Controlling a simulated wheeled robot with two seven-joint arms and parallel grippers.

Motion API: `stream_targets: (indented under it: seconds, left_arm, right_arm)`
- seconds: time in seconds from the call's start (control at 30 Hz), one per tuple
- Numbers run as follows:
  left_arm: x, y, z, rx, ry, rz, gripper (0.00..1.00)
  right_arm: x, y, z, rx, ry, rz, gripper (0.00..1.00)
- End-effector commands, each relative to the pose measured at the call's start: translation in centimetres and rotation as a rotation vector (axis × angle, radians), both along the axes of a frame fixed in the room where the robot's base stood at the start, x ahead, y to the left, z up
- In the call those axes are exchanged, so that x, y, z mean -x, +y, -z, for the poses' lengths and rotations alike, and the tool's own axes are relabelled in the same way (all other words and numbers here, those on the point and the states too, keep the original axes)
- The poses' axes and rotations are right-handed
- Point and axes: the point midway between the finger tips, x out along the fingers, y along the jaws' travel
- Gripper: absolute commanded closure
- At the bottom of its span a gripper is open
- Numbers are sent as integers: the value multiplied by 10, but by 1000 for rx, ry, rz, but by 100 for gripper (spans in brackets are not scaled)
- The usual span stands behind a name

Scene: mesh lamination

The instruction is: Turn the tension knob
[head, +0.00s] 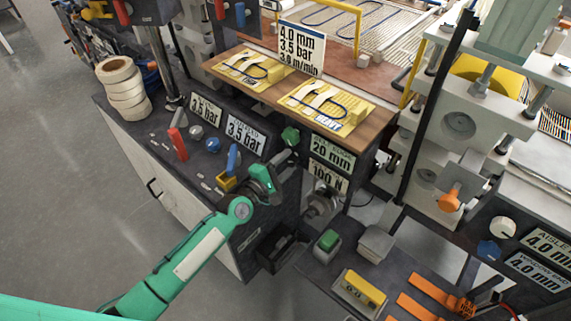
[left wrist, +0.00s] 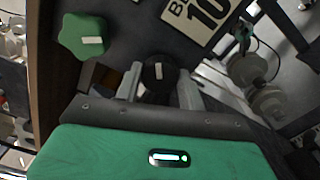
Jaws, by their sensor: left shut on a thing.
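A black knob with a white mark (left wrist: 158,74) sits on the dark panel in the left wrist view, beside a label plate (left wrist: 203,14) of which "10" is readable. My left gripper (left wrist: 160,90) has a finger on each side of this knob and is shut on it. In the head view my left gripper (head: 284,164) is at the panel, left of the "100 N" plate (head: 327,178), and the black knob is hidden there. A green knob (head: 290,136) is just above the gripper; it also shows in the left wrist view (left wrist: 82,37). My right gripper is not in view.
A red lever (head: 178,144), a blue lever (head: 232,160) and small knobs stand on the dark console left of the gripper. White rolls (head: 122,84) are stacked at its far left. A green button (head: 328,240) and a yellow-topped box (head: 360,291) are at lower right.

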Motion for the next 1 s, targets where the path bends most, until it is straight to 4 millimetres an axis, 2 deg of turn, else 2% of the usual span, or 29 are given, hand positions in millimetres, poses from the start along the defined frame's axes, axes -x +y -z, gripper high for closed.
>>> stream_targets:
  seconds: [0.2, 0.5, 1.0]
  left_arm:
    - [0, 0, 2, -134, -95, 1, 83]
    - [0, 0, 2, -271, -195, 1, 83]
    - [1, 0, 2, -328, -235, 1, 83]
  right_arm:
    - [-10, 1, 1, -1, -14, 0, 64]
    - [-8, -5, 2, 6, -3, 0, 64]
    - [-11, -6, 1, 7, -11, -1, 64]
